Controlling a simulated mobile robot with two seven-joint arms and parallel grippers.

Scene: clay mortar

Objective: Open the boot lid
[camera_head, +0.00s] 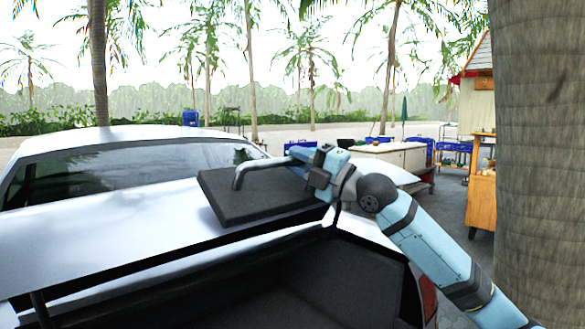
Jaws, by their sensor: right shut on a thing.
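The car's silver boot lid (130,235) is raised, and the dark boot space (310,285) shows beneath it. A dark flat plate (265,197) sits on the lid's right part. A grey bent bar handle (262,164) stands out from this plate. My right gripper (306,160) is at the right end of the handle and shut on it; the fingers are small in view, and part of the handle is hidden. My left gripper is not in view.
The car's rear window and roof (130,150) lie behind the lid. A thick palm trunk (540,150) stands close on the right. A pale counter (390,155) and a wooden stall (480,200) stand farther back. Open pale ground lies beyond the car.

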